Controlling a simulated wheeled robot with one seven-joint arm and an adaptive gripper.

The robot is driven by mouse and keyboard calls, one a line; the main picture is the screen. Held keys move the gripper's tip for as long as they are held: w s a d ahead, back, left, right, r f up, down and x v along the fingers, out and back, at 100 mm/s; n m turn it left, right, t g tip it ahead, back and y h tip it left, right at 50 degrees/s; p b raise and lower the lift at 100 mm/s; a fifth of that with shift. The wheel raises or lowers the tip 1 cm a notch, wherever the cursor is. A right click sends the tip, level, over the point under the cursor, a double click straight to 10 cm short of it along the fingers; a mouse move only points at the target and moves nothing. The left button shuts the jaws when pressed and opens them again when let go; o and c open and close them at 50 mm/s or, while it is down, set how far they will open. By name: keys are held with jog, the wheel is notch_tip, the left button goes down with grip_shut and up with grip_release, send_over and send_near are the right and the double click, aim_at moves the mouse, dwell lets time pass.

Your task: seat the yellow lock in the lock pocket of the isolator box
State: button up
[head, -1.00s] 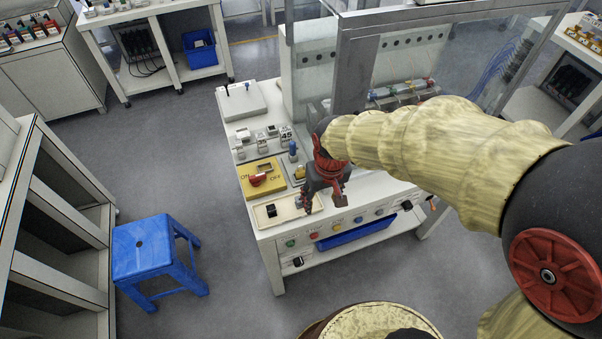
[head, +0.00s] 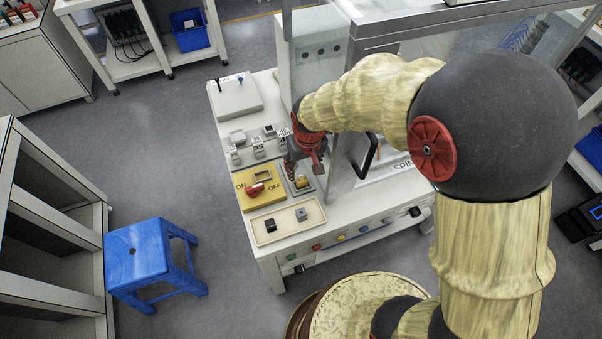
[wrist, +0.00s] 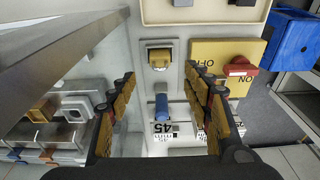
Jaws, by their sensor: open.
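The yellow lock (head: 301,182) sits on a small grey holder on the bench, right of the isolator box. In the wrist view the yellow lock (wrist: 159,56) lies beyond my fingertips, between them from left to right. The isolator box (head: 249,196) is yellow, with ON and OFF lettering and a red switch (head: 255,190). Its lock pocket (head: 262,176) is a framed opening behind the switch; in the wrist view a finger hides that area. My gripper (head: 306,168) is open and empty, pointing down just behind the lock. It also shows in the wrist view (wrist: 160,76).
A blue-topped peg (wrist: 161,107) and number blocks (wrist: 170,130) stand under my fingers. A cream tray (head: 284,231) with two small blocks lies at the front. A clear panel with a metal frame (wrist: 65,50) stands close by. A blue stool (head: 137,252) is left.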

aim_at(302, 176)
jog(key=f, duration=0.2)
jog(key=f+b, duration=0.1)
jog(key=f, duration=0.2)
jog(key=w+f+b, duration=0.1)
jog(key=f, duration=0.1)
jog(key=shift+w+a+f, duration=0.1)
jog(key=shift+a+f, duration=0.1)
jog(key=shift+f, duration=0.15)
jog(key=c, duration=0.3)
grip_shut()
